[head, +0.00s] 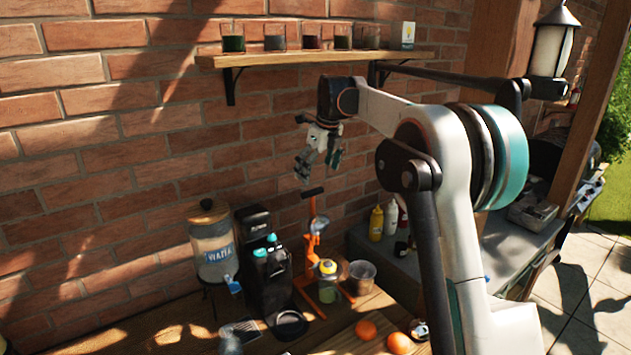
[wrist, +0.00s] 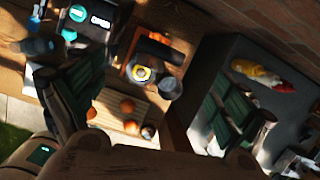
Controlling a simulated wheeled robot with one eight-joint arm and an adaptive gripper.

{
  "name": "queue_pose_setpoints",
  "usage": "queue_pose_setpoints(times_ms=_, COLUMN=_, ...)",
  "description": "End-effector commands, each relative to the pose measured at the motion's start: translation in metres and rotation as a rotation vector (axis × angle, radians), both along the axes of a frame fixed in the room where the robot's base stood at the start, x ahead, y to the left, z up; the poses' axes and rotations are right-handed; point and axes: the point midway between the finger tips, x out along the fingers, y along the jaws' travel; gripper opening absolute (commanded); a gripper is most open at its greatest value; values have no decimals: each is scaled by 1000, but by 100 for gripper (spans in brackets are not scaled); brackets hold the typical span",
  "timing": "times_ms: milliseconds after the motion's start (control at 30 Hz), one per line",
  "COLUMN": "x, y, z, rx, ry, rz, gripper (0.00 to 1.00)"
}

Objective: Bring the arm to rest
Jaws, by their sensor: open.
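My gripper (head: 318,160) hangs from my raised arm in the middle of the head view, above the wooden table (head: 180,333) and in front of the brick wall. Its fingers are apart and nothing is between them. In the wrist view my gripper (wrist: 155,105) shows one dark green finger at the left and one at the right, with the table below in the gap. My gripper is well above the orange press (head: 313,235) and touches nothing that I can see.
A shelf (head: 300,59) with several glasses is on the wall behind my arm. A water dispenser (head: 212,245), a black machine (head: 262,262) and oranges (head: 366,329) on a board stand on the table. Bottles (head: 376,224) stand on a grey counter to the right. A lantern (head: 550,45) hangs at upper right.

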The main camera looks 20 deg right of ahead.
Motion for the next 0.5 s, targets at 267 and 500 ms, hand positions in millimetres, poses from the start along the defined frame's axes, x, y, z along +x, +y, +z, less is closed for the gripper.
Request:
queue_pose_setpoints(times_ms=267, x=-1, y=-1, z=4, rx=0, ry=0, rz=0, gripper=93)
queue_pose_setpoints(times_ms=500, x=-9, y=1, z=5, rx=-13, ry=-10, rz=40, gripper=93)
